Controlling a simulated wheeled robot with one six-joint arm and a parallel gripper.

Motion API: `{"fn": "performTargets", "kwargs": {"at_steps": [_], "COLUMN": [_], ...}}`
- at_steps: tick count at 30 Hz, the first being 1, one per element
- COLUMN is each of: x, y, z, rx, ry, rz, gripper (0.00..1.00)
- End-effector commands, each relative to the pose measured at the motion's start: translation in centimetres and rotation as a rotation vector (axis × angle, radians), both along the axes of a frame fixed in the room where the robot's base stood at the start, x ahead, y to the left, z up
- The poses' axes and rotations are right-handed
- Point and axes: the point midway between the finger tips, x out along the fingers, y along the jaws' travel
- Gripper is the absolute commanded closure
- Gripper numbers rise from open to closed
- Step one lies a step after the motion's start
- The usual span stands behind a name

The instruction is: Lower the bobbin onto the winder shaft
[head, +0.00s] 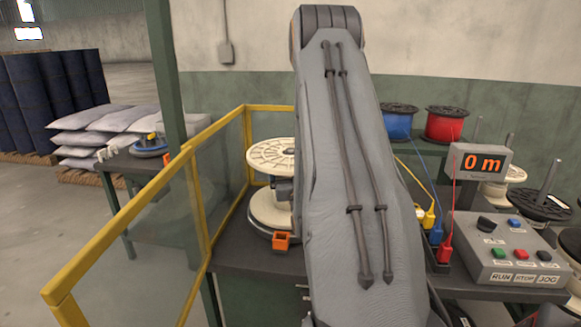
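A cream bobbin (271,154) with a round holed upper flange stands at the left of the dark bench, behind the yellow-framed guard. A pale round disc (268,216) shows below it; I cannot tell whether this is the bobbin's lower flange or a separate plate. My large grey arm covers the right side of both. A small dark part shows between them beside my arm; I cannot tell what it is. The winder shaft cannot be made out. My gripper's fingers are hidden behind my arm, so its hold on the bobbin does not show.
The yellow guard rail (113,250) with clear panels borders the left. A small orange block (281,241) sits near the disc. At right are a control box (512,262), a "0 m" display (480,162), a blue spool (398,121) and a red spool (446,124) with wires.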

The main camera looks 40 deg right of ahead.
Motion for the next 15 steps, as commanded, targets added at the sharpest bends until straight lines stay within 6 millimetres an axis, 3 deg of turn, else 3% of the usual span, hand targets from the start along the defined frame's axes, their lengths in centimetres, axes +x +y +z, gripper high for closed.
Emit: {"fn": "performTargets", "kwargs": {"at_steps": [15], "x": [-0.12], "y": [0.03], "z": [-0.3], "rx": [-0.002], "ry": [-0.003], "rz": [0.0], "gripper": [0.7]}}
